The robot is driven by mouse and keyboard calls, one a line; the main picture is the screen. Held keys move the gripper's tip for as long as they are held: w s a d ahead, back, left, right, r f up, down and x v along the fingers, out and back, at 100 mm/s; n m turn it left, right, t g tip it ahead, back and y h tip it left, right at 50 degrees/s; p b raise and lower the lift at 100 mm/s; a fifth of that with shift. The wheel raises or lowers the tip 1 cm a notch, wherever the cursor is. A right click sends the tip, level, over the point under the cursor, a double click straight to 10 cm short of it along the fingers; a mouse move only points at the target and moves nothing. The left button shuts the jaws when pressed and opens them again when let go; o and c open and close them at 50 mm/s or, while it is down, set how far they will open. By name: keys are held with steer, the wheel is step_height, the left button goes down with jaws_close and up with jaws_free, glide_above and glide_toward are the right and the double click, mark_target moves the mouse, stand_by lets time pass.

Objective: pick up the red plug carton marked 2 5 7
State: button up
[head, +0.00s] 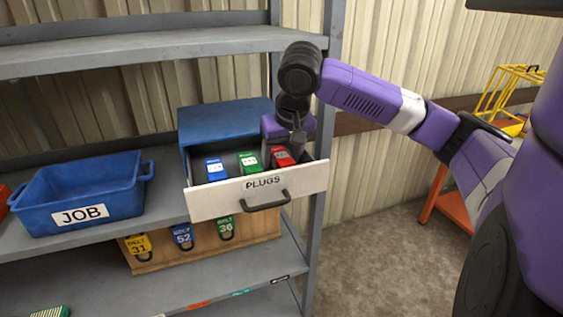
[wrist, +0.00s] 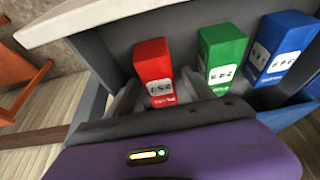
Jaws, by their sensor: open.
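The red plug carton (head: 283,157) stands at the right end of the open PLUGS drawer (head: 229,199). In the wrist view the red carton (wrist: 153,66) has a white label that appears upside down and seems to read 257. My gripper (head: 284,151) points down into the drawer at the red carton. In the wrist view my gripper (wrist: 157,90) is open, with a pale finger to each side of the carton; I cannot tell whether either touches it. The carton's lower part is hidden in the drawer.
A green carton (head: 249,162) and a blue carton (head: 215,169) stand close by in the same drawer. The blue cabinet top (head: 226,119) is behind, and a shelf post (head: 320,180) rises just right. A blue JOB bin (head: 80,189) sits left.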

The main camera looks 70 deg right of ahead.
steer(key=shift+f, duration=0.25)
steer(key=shift+c, duration=0.4)
jaws_close()
steer(key=shift+r, duration=0.1)
